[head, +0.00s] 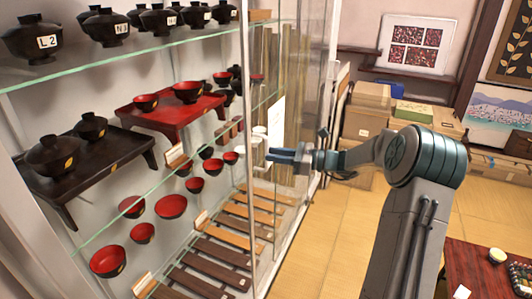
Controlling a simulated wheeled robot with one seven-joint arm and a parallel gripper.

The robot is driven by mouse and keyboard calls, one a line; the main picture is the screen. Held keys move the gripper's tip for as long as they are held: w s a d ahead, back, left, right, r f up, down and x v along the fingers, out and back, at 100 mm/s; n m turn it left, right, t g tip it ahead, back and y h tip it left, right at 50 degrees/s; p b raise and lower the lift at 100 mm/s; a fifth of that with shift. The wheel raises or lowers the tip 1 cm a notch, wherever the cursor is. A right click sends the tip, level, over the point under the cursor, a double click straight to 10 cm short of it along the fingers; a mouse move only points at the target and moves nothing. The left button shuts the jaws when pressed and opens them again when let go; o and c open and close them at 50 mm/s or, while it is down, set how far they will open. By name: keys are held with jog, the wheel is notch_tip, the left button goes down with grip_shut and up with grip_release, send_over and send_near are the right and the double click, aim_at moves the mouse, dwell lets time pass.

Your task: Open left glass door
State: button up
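A glass display cabinet (248,90) with pale metal framing fills the left half of the head view. Its clear panes are hard to make out, and I cannot tell which pane is the left glass door or whether it is open. My gripper (270,155) is in front of the cabinet's right part, pointing left, with its blue fingertips close to the glass and a white paper sheet (276,122). I cannot tell whether the fingertips touch the glass. The fingers show nearly edge-on, so their gap is unclear. No door handle shows clearly.
Glass shelves hold lidded black bowls (105,25), red bowls (171,207) and a red tray table (165,118). Cardboard boxes (368,108) stand at the back. A dark red table (470,262) is at lower right. Tatami floor (325,235) between is clear.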

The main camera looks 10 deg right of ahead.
jog(key=shift+x, duration=1.65)
